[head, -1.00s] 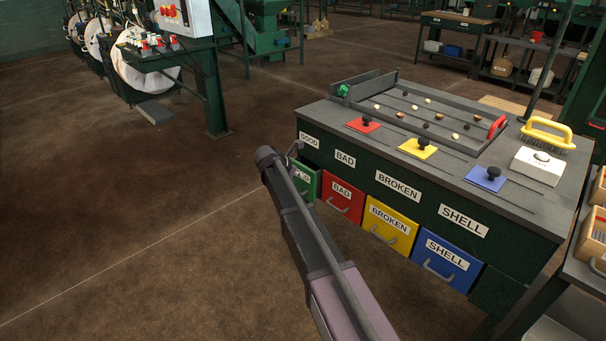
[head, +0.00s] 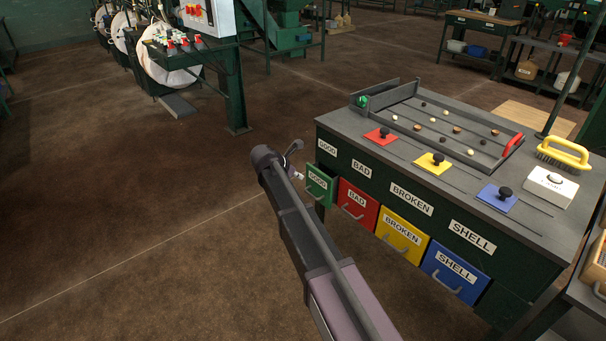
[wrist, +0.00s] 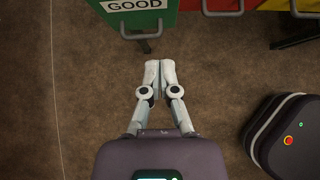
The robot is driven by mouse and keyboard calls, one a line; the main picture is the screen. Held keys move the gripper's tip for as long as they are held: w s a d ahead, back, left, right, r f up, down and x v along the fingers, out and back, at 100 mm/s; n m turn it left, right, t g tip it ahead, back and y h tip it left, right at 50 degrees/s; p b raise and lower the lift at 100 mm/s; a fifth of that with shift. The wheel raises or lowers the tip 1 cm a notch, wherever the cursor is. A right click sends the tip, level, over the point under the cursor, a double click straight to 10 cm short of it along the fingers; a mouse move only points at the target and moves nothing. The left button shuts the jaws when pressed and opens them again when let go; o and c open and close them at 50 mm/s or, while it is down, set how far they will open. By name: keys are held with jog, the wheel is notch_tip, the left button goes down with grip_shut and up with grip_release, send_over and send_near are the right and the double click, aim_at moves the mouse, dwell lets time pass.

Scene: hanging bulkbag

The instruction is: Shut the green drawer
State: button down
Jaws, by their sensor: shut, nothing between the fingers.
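The green drawer (head: 319,183), labelled GOOD, is at the left end of the drawer row. It sticks out past the red drawer (head: 357,207). In the wrist view its green front (wrist: 168,20) is at the top, with a grey handle (wrist: 141,34) at its lower edge. My gripper (wrist: 160,66) is shut and empty, its fingertips together a little short of the handle and slightly right of it. In the head view my gripper (head: 298,173) is small and partly hidden by my arm, just left of the green drawer.
Yellow (head: 402,235) and blue (head: 455,269) drawers continue the row to the right. The bench top (head: 345,118) holds a sorting tray, coloured plates with black knobs and a brush. Open brown floor (head: 150,230) lies to the left.

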jog(key=shift+s+a+r, duration=0.15)
dwell(0.4)
jog(key=t+h+b, duration=0.5)
jog(key=h+b, duration=0.2)
jog(key=b, duration=1.4)
send_near(324, 177)
jog(key=s+d+v, duration=0.1)
jog(key=v, duration=0.5)
jog(key=shift+w+a+f+t, duration=0.15)
jog(key=shift+a+f+t, duration=0.25)
jog(key=shift+f, duration=0.05)
jog(key=x, duration=1.4)
jog(key=shift+w, duration=0.15)
